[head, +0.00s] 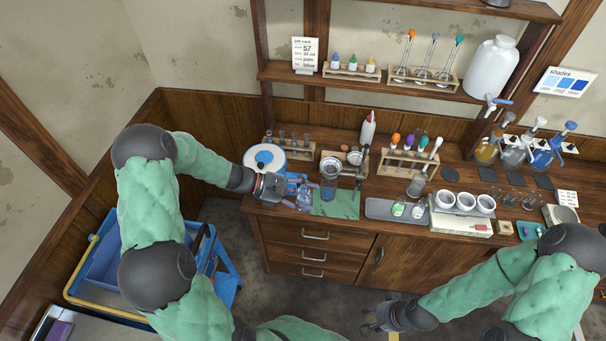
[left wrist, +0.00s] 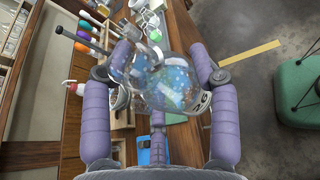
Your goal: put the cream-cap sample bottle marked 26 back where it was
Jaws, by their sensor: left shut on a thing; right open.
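My left gripper (head: 293,199) is shut on a clear, rounded glass flask (left wrist: 158,82), bluish inside, over the left part of the bench; the flask also shows in the head view (head: 304,198). Three small bottles stand in a wooden rack (head: 350,74) on the shelf: one blue-capped (head: 335,62), one green-capped (head: 353,63) and one with a pale yellowish cap (head: 370,65). My right gripper (head: 378,320) is open and empty, low in front of the cabinet.
A clamp stand with a glass vessel (head: 329,173) stands right of the left gripper, near a green mat (head: 337,206). A grey tray (head: 383,211), white cups (head: 465,202) and a rack of droppers (head: 408,166) crowd the bench. A blue cart (head: 222,262) is at left.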

